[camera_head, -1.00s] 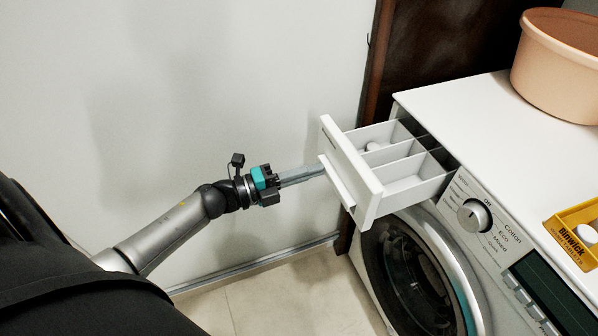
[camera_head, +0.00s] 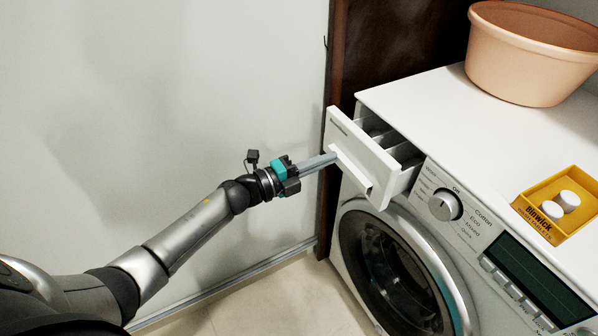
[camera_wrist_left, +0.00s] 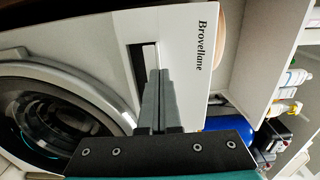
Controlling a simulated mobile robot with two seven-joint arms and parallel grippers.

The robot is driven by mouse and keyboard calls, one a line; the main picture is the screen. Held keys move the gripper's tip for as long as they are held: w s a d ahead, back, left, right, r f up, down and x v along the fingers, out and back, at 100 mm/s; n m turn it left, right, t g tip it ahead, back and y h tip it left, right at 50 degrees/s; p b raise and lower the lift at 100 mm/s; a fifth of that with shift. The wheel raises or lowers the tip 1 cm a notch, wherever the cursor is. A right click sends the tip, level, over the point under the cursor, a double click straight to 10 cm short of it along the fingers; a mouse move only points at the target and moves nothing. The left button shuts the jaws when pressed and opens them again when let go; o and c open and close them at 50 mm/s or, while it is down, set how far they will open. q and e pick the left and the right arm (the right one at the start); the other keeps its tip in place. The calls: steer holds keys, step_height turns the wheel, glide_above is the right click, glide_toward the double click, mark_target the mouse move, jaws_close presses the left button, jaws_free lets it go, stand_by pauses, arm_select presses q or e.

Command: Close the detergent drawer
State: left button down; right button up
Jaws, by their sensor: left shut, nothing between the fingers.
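The white detergent drawer (camera_head: 362,158) sticks partly out of the upper left front of the washing machine (camera_head: 430,110). Its compartments show behind its front panel. My left gripper (camera_head: 333,157) is shut and empty, with its fingertips at the outer face of the drawer front, seemingly touching it. In the left wrist view the shut fingers (camera_wrist_left: 159,75) point at the drawer front (camera_wrist_left: 150,56), and they hide part of it. My right gripper is not in view.
A peach basin (camera_head: 530,55) and a yellow tray (camera_head: 548,229) with white round tablets stand on the machine top. A dark wooden post (camera_head: 345,60) and a pale wall stand to the left. The round door (camera_head: 395,270) is below the drawer.

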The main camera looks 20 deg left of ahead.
mark_target(343, 153)
arm_select(q)
steer(key=b+x, duration=0.1)
steer(key=x, duration=0.6)
steer(key=shift+w+d+b, duration=0.25)
steer(key=shift+w+b, duration=0.1)
steer(key=shift+b, duration=0.05)
steer(key=shift+r, duration=0.15)
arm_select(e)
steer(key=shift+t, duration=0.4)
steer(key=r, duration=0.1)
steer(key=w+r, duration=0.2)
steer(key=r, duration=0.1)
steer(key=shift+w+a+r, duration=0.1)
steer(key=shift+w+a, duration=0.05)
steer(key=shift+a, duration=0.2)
arm_select(q)
steer(key=shift+w+d+r, duration=0.1)
